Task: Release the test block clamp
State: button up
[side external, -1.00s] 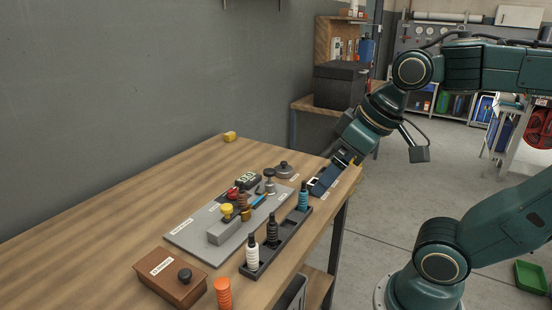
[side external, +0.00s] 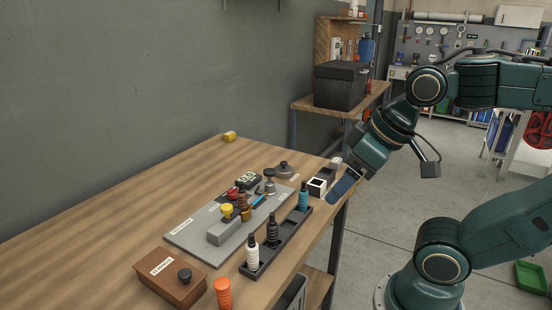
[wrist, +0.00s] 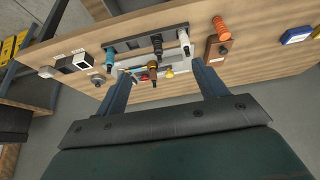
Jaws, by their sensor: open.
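The test block is a grey plate (side external: 183,236) on the wooden bench, carrying a raised grey block (side external: 226,230), a yellow knob (side external: 227,210), a red knob (side external: 232,193), a brass fitting (side external: 244,208) and a small display (side external: 247,181). A dark-knobbed upright (side external: 269,182) stands at its far end; I cannot tell for sure whether this is the clamp. My gripper (side external: 342,190) is open at the bench's right edge, apart from the plate. In the wrist view my gripper (wrist: 160,72) has its fingers spread, and the yellow knob (wrist: 169,73) appears between them, farther off.
A dark rack (side external: 265,262) with several bottle-like fittings stands along the plate's right side. A brown box (side external: 170,278) and an orange fitting (side external: 223,293) are at the front. A black-and-white box (side external: 317,186) sits near my gripper. The bench's left side is clear.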

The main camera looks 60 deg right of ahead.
jog(key=shift+w, duration=0.7)
jog(key=c, duration=1.1)
jog(key=shift+y, duration=0.8)
jog(key=w, duration=0.3)
jog(key=w+d+f, duration=0.1)
jog(key=w, duration=0.3)
jog(key=w+f, duration=0.1)
jog(key=w, duration=0.3)
jog(key=shift+d, duration=0.2)
grip_shut()
jog(key=w+d+f+m+y, duration=0.1)
jog(key=w+d+f+y, duration=0.1)
jog(key=w+d+f, duration=0.4)
jog(key=shift+w+m+y, duration=0.4)
jog(key=shift+w, duration=1.5)
